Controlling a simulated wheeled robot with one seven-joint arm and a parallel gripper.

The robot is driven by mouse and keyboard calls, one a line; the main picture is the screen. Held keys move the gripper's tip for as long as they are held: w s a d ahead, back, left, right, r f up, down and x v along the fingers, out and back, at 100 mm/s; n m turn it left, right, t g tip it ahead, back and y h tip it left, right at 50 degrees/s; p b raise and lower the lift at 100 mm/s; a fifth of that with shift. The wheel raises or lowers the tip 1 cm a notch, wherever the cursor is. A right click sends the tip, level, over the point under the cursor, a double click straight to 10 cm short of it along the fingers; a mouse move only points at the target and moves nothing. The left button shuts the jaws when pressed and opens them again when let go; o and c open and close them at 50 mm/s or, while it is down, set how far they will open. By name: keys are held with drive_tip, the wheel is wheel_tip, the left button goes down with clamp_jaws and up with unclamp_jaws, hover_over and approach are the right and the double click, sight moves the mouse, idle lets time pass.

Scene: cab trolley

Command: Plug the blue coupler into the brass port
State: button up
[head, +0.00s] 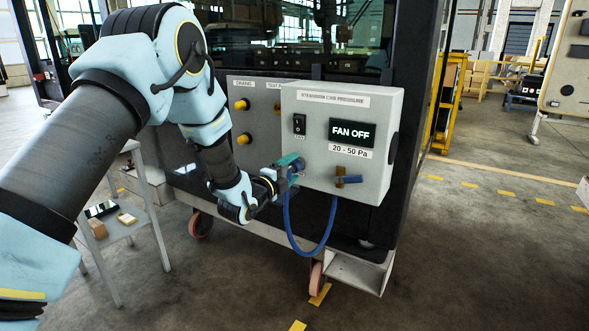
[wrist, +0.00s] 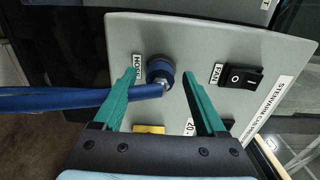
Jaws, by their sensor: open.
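The blue coupler (wrist: 160,70) is at the panel face beside a label that seems to read HOOK. A blue hose (wrist: 85,98) runs left from it in the wrist view. My gripper (wrist: 157,88) is open, with one green finger on each side of the coupler; I cannot tell whether either touches it. In the head view my gripper (head: 291,170) is at the left edge of the grey box and mostly hides the coupler. The brass port (head: 340,180) is low on the box, with a blue piece at its right. Part of a brass-yellow piece shows between the fingers in the wrist view.
The grey box (head: 318,155) carries a black switch (head: 299,124) and a FAN OFF display (head: 352,132). The hose (head: 318,250) hangs in a loop below it. Yellow knobs (head: 243,139) are on the panel to the left. A small side table (head: 130,228) stands at the left.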

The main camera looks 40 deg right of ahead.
sight(289, 170)
idle(0.4)
clamp_jaws()
idle(0.5)
drive_tip(key=shift+a+b, duration=0.1)
drive_tip(key=shift+b, duration=0.2)
drive_tip(key=shift+b+v, duration=0.6)
drive_tip(key=shift+v, duration=2.3)
